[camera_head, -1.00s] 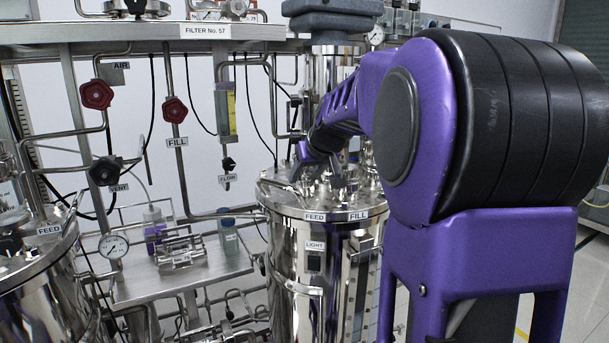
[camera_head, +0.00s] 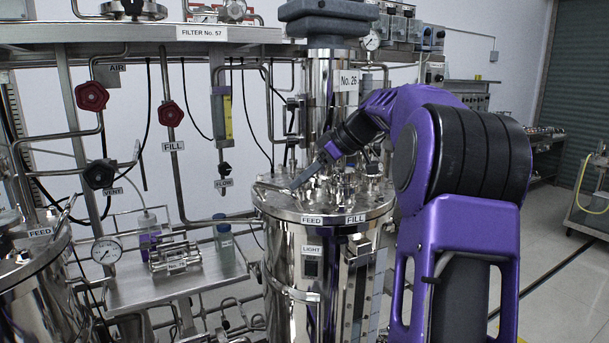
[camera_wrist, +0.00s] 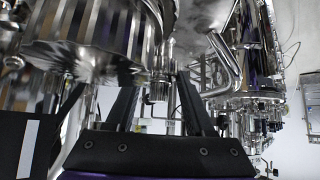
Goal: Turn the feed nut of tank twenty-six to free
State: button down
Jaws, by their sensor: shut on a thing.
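Tank twenty-six (camera_head: 285,245) is a shiny steel vessel with a "No. 26" plate (camera_head: 348,80) on the column above it. FEED and FILL labels sit on its lid's front edge. My gripper (camera_head: 299,181) reaches down to the lid's left part, behind the FEED label (camera_head: 312,220). In the wrist view, its two dark fingers (camera_wrist: 162,80) are around a shiny metal fitting (camera_wrist: 160,62), shut on it. I take this for the feed nut, mostly hidden by the fingers. I cannot tell how far it is turned.
Other fittings (camera_head: 372,170) crowd the lid to the gripper's right. A second steel tank (camera_head: 35,290) with a FEED label stands at the left. Between them is a shelf (camera_head: 170,285) with bottles. Pipes and red knobs (camera_head: 91,96) stand behind.

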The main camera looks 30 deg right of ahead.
jog(key=shift+f+n+g, duration=0.15)
jog(key=shift+n+g, duration=0.15)
jog(key=shift+n, duration=0.2)
jog(key=shift+c, duration=1.3)
grip_release()
jog(key=p+v, duration=0.3)
jog(key=v, duration=1.4)
jog(key=shift+d, duration=0.4)
